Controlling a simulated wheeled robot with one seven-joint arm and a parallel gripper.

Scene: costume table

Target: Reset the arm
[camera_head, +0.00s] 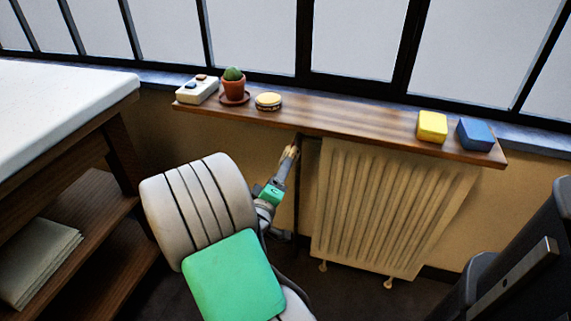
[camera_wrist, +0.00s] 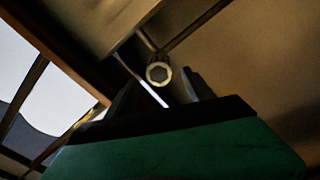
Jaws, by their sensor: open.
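My gripper (camera_head: 284,168) is at the end of my arm, below the wooden shelf and left of the cream radiator. In the wrist view my gripper (camera_wrist: 160,90) shows two dark fingers standing apart, with nothing held between them. A round dark knob with a pale face (camera_wrist: 159,73) appears in the gap between the fingertips. I cannot tell how far beyond the tips it is. In the head view the fingertips are small and partly merge with a tan part under the shelf.
The wooden shelf (camera_head: 340,119) holds a control box (camera_head: 197,90), a potted cactus (camera_head: 233,86), a round tin (camera_head: 268,101), a yellow block (camera_head: 432,127) and a blue block (camera_head: 475,134). The radiator (camera_head: 385,205) is right of my arm. A table (camera_head: 125,165) stands left, a dark chair (camera_head: 520,265) right.

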